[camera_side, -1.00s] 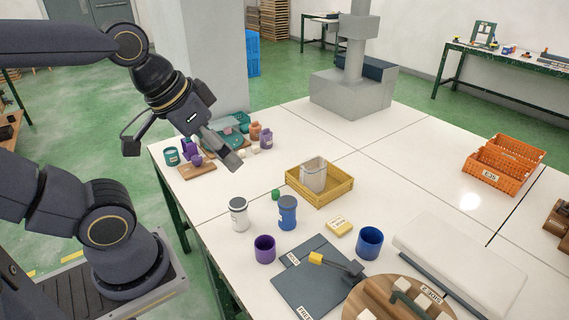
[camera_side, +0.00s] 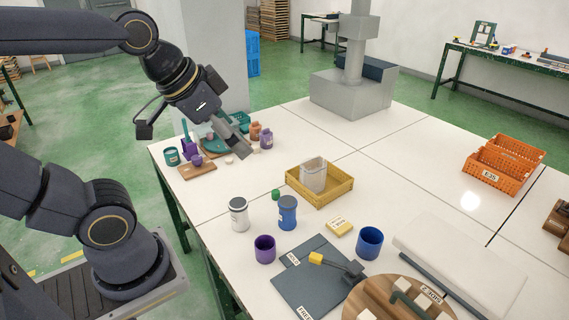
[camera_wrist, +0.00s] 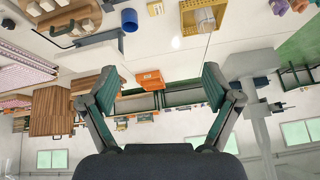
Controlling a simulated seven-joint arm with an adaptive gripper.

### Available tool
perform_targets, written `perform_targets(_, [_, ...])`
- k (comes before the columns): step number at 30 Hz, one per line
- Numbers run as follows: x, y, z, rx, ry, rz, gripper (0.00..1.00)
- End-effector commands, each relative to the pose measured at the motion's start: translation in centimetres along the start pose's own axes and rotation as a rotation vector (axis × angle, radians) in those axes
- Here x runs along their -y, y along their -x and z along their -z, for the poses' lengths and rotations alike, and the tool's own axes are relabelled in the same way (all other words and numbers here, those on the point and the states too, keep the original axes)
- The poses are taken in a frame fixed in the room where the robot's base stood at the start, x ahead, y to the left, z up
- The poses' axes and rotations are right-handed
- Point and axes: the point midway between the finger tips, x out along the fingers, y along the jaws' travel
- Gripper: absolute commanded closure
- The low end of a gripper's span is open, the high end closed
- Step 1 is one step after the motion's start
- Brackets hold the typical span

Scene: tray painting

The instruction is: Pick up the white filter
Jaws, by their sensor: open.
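No object is clearly marked as the white filter. Small whitish pieces lie at the back left of the table in the side view, one of them (camera_side: 256,149) just right of my gripper (camera_side: 243,148). A pale see-through container (camera_side: 313,175) stands upright in the yellow crate (camera_side: 330,195), to the right of and nearer than my gripper. It also shows in the wrist view (camera_wrist: 205,19). My gripper is open and empty in the wrist view (camera_wrist: 159,88), its fingers wide apart. In the side view it hangs over the back left group, hiding part of it.
A teal cup (camera_side: 171,156), a purple jar (camera_side: 266,140) and an orange jar (camera_side: 255,131) stand near my gripper.

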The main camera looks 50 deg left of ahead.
Motion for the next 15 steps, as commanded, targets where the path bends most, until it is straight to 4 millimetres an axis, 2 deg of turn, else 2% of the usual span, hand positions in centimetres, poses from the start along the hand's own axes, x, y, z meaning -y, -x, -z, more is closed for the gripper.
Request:
perform_targets(3, [2.0, -2.6, 2.0, 0.061, -0.062, 0.027, 0.12])
perform_targets(8, [6.2, -8.0, 3.1, 0.186, -0.094, 0.044, 0.12])
perform_targets(11, [9.4, -12.2, 2.1, 0.285, -0.078, 0.032, 0.12])
perform_targets(15, [12.9, -17.5, -1.4, 0.414, -0.012, -0.007, 0.12])
